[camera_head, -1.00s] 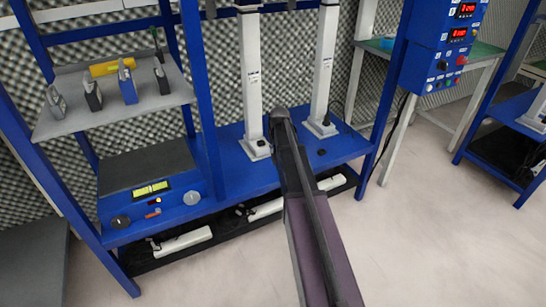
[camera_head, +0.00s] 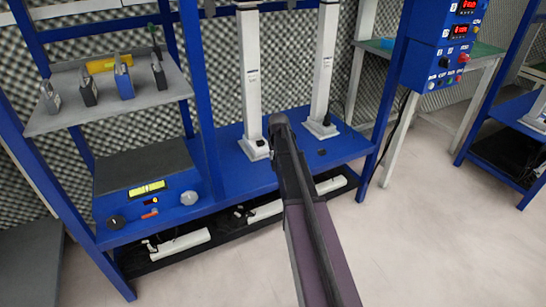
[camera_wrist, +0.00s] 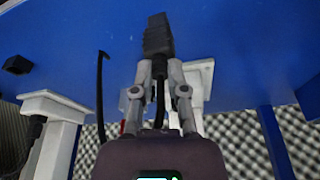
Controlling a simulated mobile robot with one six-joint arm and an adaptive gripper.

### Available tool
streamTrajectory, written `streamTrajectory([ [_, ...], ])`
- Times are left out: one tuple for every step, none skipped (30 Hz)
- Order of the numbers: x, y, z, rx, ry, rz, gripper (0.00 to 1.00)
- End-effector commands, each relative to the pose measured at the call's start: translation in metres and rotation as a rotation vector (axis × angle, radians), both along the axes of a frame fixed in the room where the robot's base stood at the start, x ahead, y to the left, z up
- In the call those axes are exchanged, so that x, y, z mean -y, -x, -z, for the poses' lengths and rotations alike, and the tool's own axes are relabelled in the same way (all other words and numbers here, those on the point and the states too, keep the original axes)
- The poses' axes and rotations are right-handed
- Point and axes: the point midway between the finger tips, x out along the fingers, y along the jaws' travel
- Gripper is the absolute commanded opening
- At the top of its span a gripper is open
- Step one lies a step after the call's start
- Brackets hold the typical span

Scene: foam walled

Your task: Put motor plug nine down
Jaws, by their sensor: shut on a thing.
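My gripper (camera_wrist: 158,78) shows in the wrist view, with both fingers closed on a black plug (camera_wrist: 157,36). The plug stands out beyond the fingertips, and a black cable runs back from it between the fingers. Behind it is the blue bench surface (camera_wrist: 225,40); I cannot tell whether the plug touches it. In the head view my dark arm reaches up to the blue bench (camera_head: 232,165), close to the foot of the left white column (camera_head: 250,85). The gripper and the held plug are hidden there behind the arm.
A second white column (camera_head: 324,70) stands to the right. Another black plug (camera_wrist: 17,64) sits on the blue surface in the wrist view. A control box (camera_head: 150,192) is at the bench's left, below a grey shelf (camera_head: 130,108). White actuators lie on the black lower shelf (camera_head: 225,232).

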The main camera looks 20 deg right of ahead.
Motion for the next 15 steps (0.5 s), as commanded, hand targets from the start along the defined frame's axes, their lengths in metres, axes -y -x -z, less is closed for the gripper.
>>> streamTrajectory([
  [-0.0001, 0.0000, 0.0019, 0.000, 0.000, 0.000, 0.00],
  [-0.0002, -0.0001, 0.0028, 0.000, 0.000, 0.000, 0.00],
  [-0.0002, 0.0000, 0.0037, 0.000, 0.000, 0.000, 0.00],
  [-0.0003, 0.0000, 0.0029, 0.000, 0.000, 0.000, 0.24],
  [-0.0003, 0.0000, 0.0025, 0.000, 0.000, 0.000, 0.33],
  [-0.0003, -0.0001, 0.0025, 0.000, 0.000, 0.000, 0.45],
  [-0.0004, -0.0001, 0.0025, 0.000, 0.000, 0.000, 0.53],
  [-0.0004, -0.0001, 0.0024, 0.000, 0.000, 0.000, 0.53],
  [-0.0005, -0.0001, 0.0024, 0.000, 0.000, -0.001, 0.53],
  [-0.0005, -0.0001, 0.0024, 0.000, 0.000, -0.001, 0.53],
  [-0.0005, -0.0001, 0.0024, 0.000, 0.000, -0.001, 0.53],
  [-0.0006, -0.0002, 0.0024, 0.000, 0.000, -0.001, 0.53],
  [-0.0006, -0.0002, 0.0024, 0.000, 0.000, -0.001, 0.53],
  [-0.0007, -0.0002, 0.0024, 0.000, 0.000, -0.001, 0.53],
  [-0.0007, -0.0002, 0.0024, 0.000, 0.000, -0.001, 0.53],
])
